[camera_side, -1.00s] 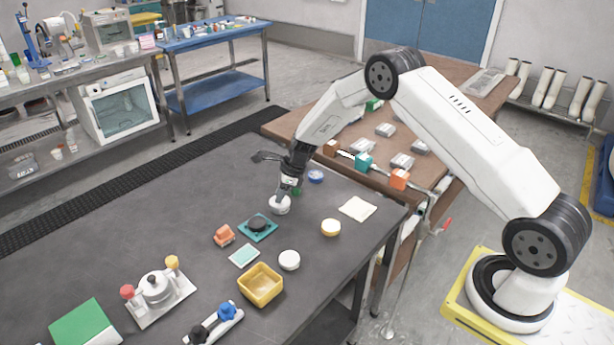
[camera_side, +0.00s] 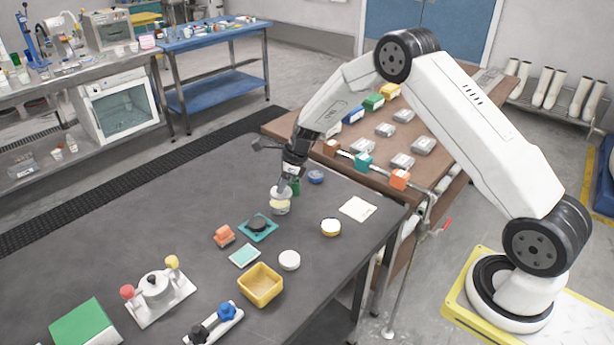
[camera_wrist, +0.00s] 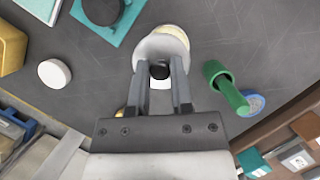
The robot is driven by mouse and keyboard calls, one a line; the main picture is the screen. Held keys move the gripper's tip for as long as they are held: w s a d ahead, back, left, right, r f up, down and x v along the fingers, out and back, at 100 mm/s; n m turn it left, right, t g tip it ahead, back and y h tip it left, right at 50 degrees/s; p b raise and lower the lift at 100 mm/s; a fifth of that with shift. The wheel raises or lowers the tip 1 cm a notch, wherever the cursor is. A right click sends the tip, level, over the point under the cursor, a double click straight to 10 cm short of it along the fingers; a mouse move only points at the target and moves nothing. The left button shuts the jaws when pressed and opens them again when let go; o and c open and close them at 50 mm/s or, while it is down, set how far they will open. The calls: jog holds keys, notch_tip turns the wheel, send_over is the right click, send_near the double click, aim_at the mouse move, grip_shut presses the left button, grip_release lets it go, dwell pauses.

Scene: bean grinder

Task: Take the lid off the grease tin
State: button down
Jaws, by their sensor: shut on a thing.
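The grease tin (camera_side: 280,209) stands upright on the dark bench, a short pale cylinder with a cream-yellow top showing. My gripper (camera_side: 287,184) is right above it, pointing down. In the wrist view my gripper (camera_wrist: 160,75) is shut on the dark knob of the white round lid (camera_wrist: 147,48). The lid covers most of the tin from above. The tin's cream-yellow top (camera_wrist: 176,34) peeks out past the lid's far edge. The lid appears raised off the tin, with only a small gap between them.
A green cylinder with a handle (camera_wrist: 225,82) and a blue round thing (camera_wrist: 256,103) are close on the right. A teal tray (camera_side: 260,233), a white round item (camera_side: 289,260) and a yellow bin (camera_side: 260,284) stand nearer the front. Bare bench lies left of the tin.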

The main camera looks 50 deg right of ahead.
jog(key=s+a+r, duration=0.1)
jog(key=s+r, duration=0.7)
jog(key=s, duration=0.5)
jog(key=shift+r, duration=0.4)
jog(key=s+d+f, duration=0.2)
jog(key=s+d, duration=0.4)
jog(key=d, duration=0.2)
jog(key=shift+s+d, duration=0.25)
jog(key=shift+d, duration=0.15)
jog(key=shift+w+f, duration=0.1)
jog(key=shift+f, duration=0.05)
